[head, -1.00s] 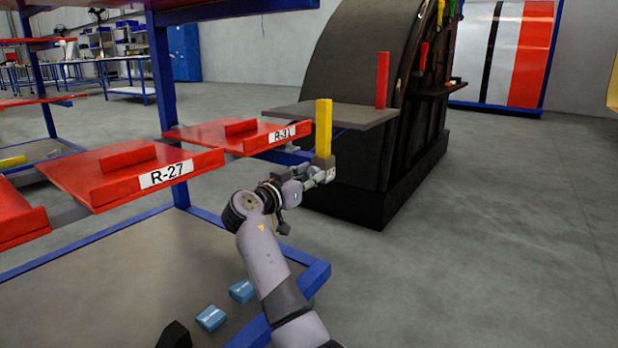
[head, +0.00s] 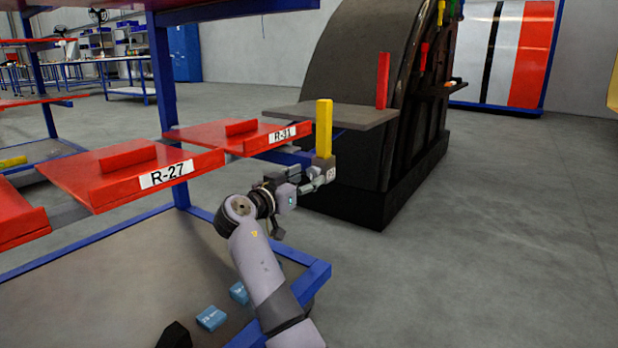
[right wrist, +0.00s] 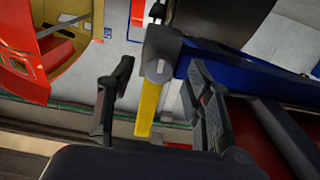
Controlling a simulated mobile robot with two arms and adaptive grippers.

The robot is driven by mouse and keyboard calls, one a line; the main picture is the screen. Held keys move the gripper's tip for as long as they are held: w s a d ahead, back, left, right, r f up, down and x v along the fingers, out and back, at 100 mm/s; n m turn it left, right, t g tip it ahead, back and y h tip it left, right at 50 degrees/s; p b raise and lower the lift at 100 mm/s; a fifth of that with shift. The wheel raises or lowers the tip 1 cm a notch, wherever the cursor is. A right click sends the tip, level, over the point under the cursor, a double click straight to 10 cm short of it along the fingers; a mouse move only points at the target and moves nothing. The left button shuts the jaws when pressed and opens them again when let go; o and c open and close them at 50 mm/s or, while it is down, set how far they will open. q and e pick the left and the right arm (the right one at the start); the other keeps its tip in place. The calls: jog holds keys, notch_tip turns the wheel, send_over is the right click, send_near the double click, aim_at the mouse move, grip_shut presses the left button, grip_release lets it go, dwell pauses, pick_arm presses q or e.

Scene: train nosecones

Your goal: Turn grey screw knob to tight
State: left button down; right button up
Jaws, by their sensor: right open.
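A grey clamp block (head: 323,162) with an upright yellow bar (head: 324,127) sits at the end of a blue rail beside the red R-31 shelf. In the right wrist view, the small light-grey screw knob (right wrist: 158,69) is on the face of this block, and the yellow bar (right wrist: 148,108) runs from it toward the bottom of the picture. My right gripper (head: 322,181) is just below and in front of the block. In the wrist view its open fingers (right wrist: 160,85) are on either side of the knob, apart from it.
Red shelves marked R-27 (head: 110,195) and R-31 (head: 225,142) are at left on a blue frame. A grey plate (head: 345,116) and a large black curved nosecone (head: 350,170) stand behind the clamp. The floor at right (head: 500,240) is clear.

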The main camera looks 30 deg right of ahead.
jog(key=v, duration=1)
jog(key=shift+f, duration=0.1)
